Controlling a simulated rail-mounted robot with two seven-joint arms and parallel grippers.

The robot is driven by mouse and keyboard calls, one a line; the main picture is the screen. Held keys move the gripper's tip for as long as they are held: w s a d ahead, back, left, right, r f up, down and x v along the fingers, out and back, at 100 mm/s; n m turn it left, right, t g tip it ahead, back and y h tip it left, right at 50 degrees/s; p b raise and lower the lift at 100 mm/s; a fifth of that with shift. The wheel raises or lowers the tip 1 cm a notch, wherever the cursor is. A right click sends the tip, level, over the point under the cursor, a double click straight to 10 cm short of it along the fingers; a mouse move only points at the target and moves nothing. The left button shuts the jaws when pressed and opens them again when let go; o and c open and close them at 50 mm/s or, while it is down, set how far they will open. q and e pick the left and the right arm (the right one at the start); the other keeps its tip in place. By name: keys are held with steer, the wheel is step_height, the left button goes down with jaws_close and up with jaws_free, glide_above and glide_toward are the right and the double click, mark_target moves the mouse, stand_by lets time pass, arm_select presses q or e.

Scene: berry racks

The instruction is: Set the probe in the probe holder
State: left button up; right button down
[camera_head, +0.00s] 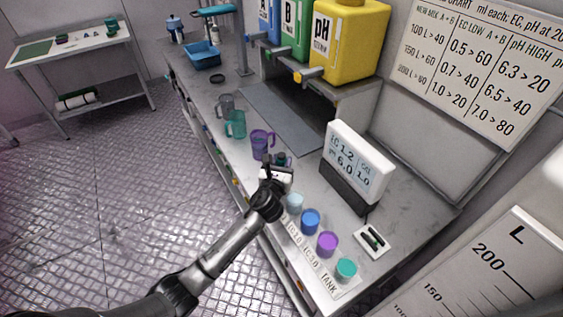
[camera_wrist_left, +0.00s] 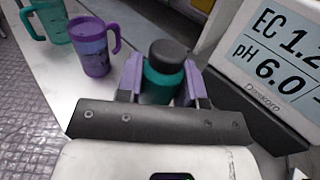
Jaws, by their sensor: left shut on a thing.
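My left gripper (camera_head: 276,165) is over the bench beside the purple jug. In the left wrist view its purple fingers (camera_wrist_left: 163,82) are closed on a teal bottle-like thing (camera_wrist_left: 161,84) with a dark grey cap. It stands roughly upright between them, and its lower end is hidden by the gripper. I cannot tell from its look whether it is the probe. A small white holder plate (camera_head: 385,249) with dark green slim pieces (camera_head: 374,238) lies on the bench, right of the meter. My right gripper is not in view.
The meter (camera_head: 358,160) reading EC 1.2, pH 6.0 stands right of the gripper. Purple (camera_head: 258,146) and teal (camera_head: 235,126) jugs stand behind. Several coloured cups, including a blue one (camera_head: 310,221), line the front edge. A blue tray (camera_head: 205,57) sits farther back.

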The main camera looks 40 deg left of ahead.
arm_select(q)
steer(key=shift+f, duration=0.2)
steer(key=o, duration=1)
steer(key=shift+s+d, duration=0.25)
steer(key=shift+s, duration=0.2)
steer(key=p+v, duration=0.1)
steer(key=v, duration=1.2)
steer(key=shift+w, duration=0.1)
